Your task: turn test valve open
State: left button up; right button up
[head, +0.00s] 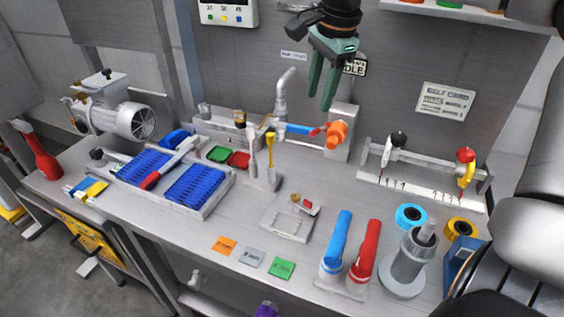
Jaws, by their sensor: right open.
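No label marks the test valve. A small brass valve with a red handle (306,206) sits on a light grey plate (287,226) at mid-bench. I cannot tell which one is the test valve. My right gripper (321,102) is open and empty, fingers pointing down, above the bench's back and apart from all of these. My left gripper is out of view.
Blue-lined trays (196,187) and a motor pump (122,117) stand left. Blue (337,242) and red (366,252) handled tools and a grey cylinder (408,262) stand at front right. A gauge rack (424,172) is at back right. Coloured cards (252,257) lie in front.

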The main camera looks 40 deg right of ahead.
aim_at(301, 129)
jog(key=j+z, duration=0.1)
jog(key=j, duration=0.25)
jog(key=k+j+z, duration=0.1)
jog(key=j, duration=0.25)
jog(key=k+j+z, duration=0.1)
jog(key=j, duration=0.25)
jog(key=k, duration=0.55)
